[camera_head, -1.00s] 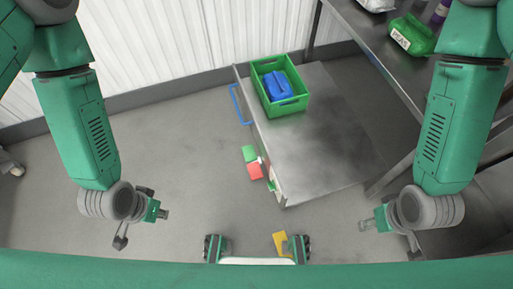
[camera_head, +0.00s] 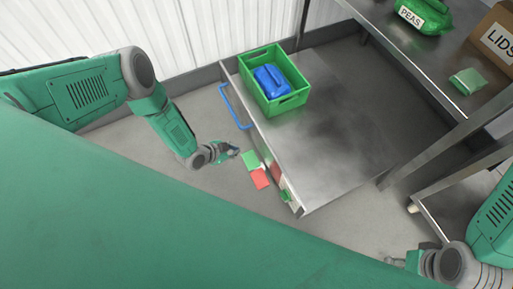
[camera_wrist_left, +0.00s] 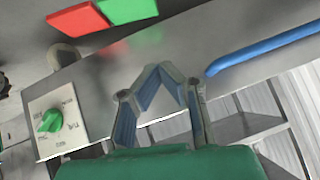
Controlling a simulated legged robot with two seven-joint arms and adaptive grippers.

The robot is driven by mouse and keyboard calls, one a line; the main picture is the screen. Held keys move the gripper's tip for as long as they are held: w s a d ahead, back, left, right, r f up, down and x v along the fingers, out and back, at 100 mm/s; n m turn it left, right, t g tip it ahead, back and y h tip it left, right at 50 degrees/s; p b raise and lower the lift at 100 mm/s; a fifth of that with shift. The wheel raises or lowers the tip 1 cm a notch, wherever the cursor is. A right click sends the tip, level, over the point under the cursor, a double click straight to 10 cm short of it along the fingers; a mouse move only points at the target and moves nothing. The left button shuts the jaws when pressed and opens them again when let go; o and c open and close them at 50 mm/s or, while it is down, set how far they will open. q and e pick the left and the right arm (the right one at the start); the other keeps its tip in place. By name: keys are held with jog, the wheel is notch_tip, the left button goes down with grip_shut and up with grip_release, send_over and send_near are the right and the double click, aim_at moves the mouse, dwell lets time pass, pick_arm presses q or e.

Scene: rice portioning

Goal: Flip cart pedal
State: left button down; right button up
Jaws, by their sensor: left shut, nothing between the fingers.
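The cart (camera_head: 330,150) has a steel top. Its pedal is a green pad (camera_head: 250,160) and a red pad (camera_head: 260,178) low at the cart's left side. In the left wrist view the red pad (camera_wrist_left: 77,20) and green pad (camera_wrist_left: 128,10) lie at the top left, beyond my fingers. My left gripper (camera_head: 232,152) is just left of the green pad, apparently apart from it. Its fingers (camera_wrist_left: 158,72) are shut and empty. My right gripper (camera_head: 394,262) is at the lower right, away from the pedal; its fingers are too small to read.
A green crate (camera_head: 247,72) holding a blue item (camera_head: 272,82) stands on the cart. A blue handle (camera_head: 233,107) projects from the cart's left side. A green knob (camera_wrist_left: 50,121) shows on a panel. A steel shelf (camera_head: 425,72) stands right; floor left is clear.

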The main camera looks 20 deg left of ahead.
pick_arm(q)
jog(key=shift+d+r, duration=0.1)
jog(key=b, duration=0.7)
send_over(250, 152)
jog(key=f, duration=0.8)
jog(key=shift+s+d, duration=0.15)
jog(key=shift+d, duration=0.2)
jog(key=shift+a+f+b, duration=0.15)
jog(key=shift+f+b, duration=0.15)
jog(key=shift+f, duration=0.3)
jog(key=shift+a+f+b, duration=0.2)
jog(key=shift+f+b, duration=0.5)
jog(key=shift+f, duration=0.2)
